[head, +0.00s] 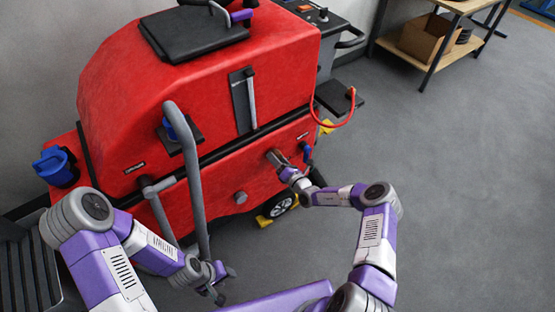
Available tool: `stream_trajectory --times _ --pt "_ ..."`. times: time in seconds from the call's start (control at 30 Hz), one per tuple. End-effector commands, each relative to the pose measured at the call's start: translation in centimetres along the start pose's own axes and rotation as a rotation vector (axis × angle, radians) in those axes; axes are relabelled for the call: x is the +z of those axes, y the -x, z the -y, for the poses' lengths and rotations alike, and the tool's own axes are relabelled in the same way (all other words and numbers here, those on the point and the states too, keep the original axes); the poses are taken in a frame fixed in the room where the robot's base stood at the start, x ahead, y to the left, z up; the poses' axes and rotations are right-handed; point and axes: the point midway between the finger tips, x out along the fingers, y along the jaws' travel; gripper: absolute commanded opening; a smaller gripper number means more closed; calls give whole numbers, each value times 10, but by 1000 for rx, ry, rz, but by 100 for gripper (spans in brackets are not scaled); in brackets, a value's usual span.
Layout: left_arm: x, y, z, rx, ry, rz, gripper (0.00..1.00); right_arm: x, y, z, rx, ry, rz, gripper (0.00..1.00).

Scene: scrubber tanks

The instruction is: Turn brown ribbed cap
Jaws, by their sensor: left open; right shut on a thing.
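The red scrubber tank (200,90) fills the upper left and middle. My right gripper (277,159) is at the tank's lower side wall, toward its right end, and is shut on a small brownish cap there. The gripper's fingers hide most of that cap, so its ribs and its turn angle cannot be made out. My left gripper (222,284) is open and empty, low in front of the tank and apart from it.
A grey bent handle tube (189,175) stands in front of the tank near my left arm. Another round knob (240,198) sits lower left of my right gripper. A red hose (345,116), a blue handle (307,152) and a wheel (281,206) with yellow chocks are nearby.

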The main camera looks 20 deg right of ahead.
Motion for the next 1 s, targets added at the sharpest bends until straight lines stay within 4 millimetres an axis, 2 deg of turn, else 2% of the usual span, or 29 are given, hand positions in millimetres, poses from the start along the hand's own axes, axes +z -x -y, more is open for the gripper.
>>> stream_trajectory --times 0.47,0.5,0.63,0.87,1.0 --pt "0 0 0 0 0 0 43 -1 0 0 -1 -16 -1 27" --pt "0 0 0 0 0 0 43 -1 0 0 -1 -16 -1 64" --pt "0 0 0 0 0 0 43 -1 0 0 -1 -15 -1 83" --pt "0 0 0 0 0 0 43 0 0 0 -1 -13 -1 83" --pt "0 4 -1 0 0 0 43 0 8 0 -1 -13 -2 83"
